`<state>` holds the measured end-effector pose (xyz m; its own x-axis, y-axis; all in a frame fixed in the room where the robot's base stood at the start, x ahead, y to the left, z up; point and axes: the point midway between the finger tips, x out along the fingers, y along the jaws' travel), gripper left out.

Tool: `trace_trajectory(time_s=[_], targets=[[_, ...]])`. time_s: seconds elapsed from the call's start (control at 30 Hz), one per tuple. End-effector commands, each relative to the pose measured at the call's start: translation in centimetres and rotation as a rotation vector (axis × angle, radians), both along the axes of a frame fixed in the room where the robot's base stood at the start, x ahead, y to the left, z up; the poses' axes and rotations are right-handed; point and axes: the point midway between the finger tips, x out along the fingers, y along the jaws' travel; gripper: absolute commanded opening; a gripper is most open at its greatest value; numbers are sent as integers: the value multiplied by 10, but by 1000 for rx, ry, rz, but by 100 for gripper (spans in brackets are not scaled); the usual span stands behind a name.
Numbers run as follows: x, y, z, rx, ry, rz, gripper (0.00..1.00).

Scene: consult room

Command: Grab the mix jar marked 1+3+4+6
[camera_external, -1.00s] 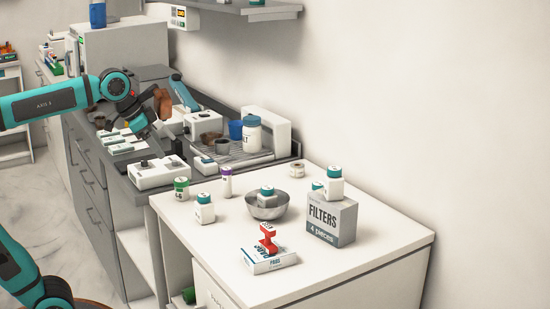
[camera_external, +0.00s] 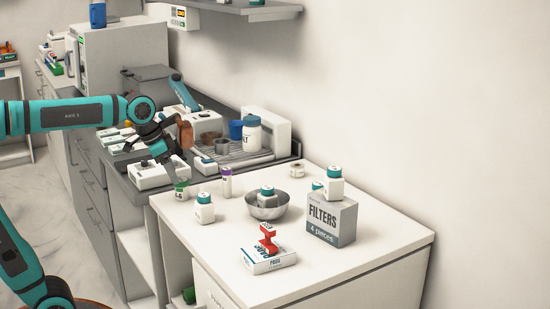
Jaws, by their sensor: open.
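Several small white jars with teal lids are on the white table: one (camera_external: 204,213) at the left, one (camera_external: 266,196) in a metal bowl, one (camera_external: 333,187) on top of the filters box and one (camera_external: 317,186) partly hidden behind that jar and box. Their markings are too small to read, so I cannot tell which is 1+3+4+6. My gripper (camera_external: 176,176) is open, pointing down and to the right. It overlaps the green-lidded jar (camera_external: 181,193) in the picture, at the table's back left corner; I cannot tell whether they touch.
The bowl (camera_external: 282,208), a purple-lidded vial (camera_external: 226,185), a small roll (camera_external: 297,170), the filters box (camera_external: 324,225) and a red stamp (camera_external: 268,240) on a pads box (camera_external: 270,262) stand on the table (camera_external: 360,270). The table's front right is clear.

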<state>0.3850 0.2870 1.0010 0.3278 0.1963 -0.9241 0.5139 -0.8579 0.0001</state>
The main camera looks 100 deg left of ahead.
Motion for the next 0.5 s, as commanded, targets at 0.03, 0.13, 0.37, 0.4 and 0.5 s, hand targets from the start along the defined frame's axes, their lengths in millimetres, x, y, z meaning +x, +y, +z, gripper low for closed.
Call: trace_trajectory(time_s=[0.03,0.13,0.37,0.4,0.5], targets=[[2,1,-6,-2,1,0,67],[4,2,-13,0,0,0,67],[9,8,-27,-1,1,0,67],[11,11,-32,-2,2,1,67],[15,17,-45,-1,2,1,67]])
